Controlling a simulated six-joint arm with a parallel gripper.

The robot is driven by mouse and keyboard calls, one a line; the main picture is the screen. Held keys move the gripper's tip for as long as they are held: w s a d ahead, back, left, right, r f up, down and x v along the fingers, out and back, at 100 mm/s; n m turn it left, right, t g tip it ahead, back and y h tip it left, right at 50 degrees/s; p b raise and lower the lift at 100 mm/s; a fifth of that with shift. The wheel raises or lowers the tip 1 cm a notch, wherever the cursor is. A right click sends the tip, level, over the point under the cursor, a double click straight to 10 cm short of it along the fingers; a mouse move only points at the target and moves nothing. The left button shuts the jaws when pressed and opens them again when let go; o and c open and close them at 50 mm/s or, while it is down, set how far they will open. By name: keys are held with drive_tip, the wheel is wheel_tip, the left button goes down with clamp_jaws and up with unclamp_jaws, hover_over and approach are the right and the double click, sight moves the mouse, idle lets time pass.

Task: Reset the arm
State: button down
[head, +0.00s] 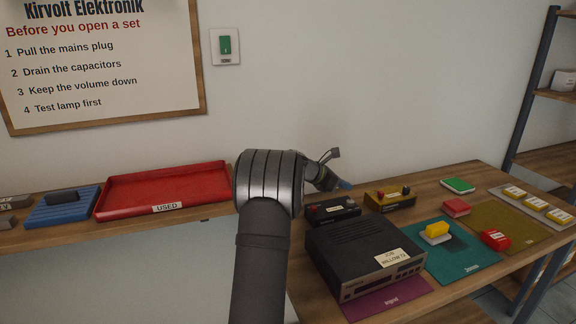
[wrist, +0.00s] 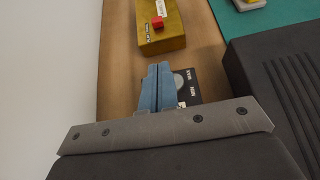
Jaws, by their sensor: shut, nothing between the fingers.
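My gripper (head: 345,186) shows in the head view at the end of my grey arm, above the back of the bench near a black box. In the wrist view my gripper (wrist: 157,88) has its two blue fingers pressed together, with nothing between them. The fingers point towards a yellow box (wrist: 163,28) with a red knob. Part of the black box (wrist: 187,84), with white lettering and a round grey knob, shows behind the fingers; the rest of it is hidden there.
A black hi-fi unit (head: 358,244) stands at the bench front. Behind it are the black box (head: 333,209) and yellow box (head: 390,200). A red tray (head: 165,190) sits left.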

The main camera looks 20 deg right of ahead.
drive_tip(key=x, duration=0.9)
drive_tip(key=shift+f, duration=0.25)
drive_tip(key=a, duration=0.3)
drive_tip(key=shift+a+r, duration=0.15)
drive_tip(key=shift+r, duration=0.2)
drive_tip(key=shift+v, duration=0.9)
